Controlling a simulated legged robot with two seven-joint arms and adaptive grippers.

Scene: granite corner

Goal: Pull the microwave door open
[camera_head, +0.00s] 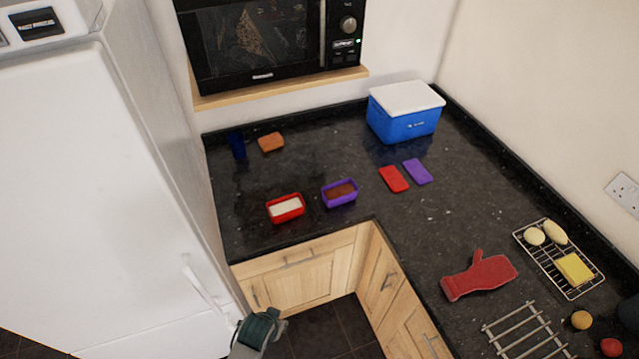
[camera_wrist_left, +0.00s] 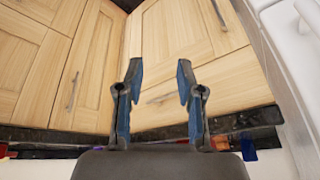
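The black microwave (camera_head: 270,45) sits on a wooden shelf at the top of the head view, its top cut off by the frame. Its door (camera_head: 250,38) looks closed, with an upright handle (camera_head: 322,35) at the door's right side and a knob panel further right. My left gripper (camera_head: 258,328) is low in the head view, in front of the lower cabinets and far below the microwave. In the left wrist view (camera_wrist_left: 160,75) its two fingers are apart with nothing between them. I do not make out my right gripper.
A white fridge (camera_head: 90,190) stands at the left. The dark counter (camera_head: 330,140) below the microwave holds a blue cooler (camera_head: 405,115), a red tub (camera_head: 287,210), a purple tub (camera_head: 340,193), a red mitt (camera_head: 480,275) and a wire rack (camera_head: 560,262). A dark thing is cut off at the right edge.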

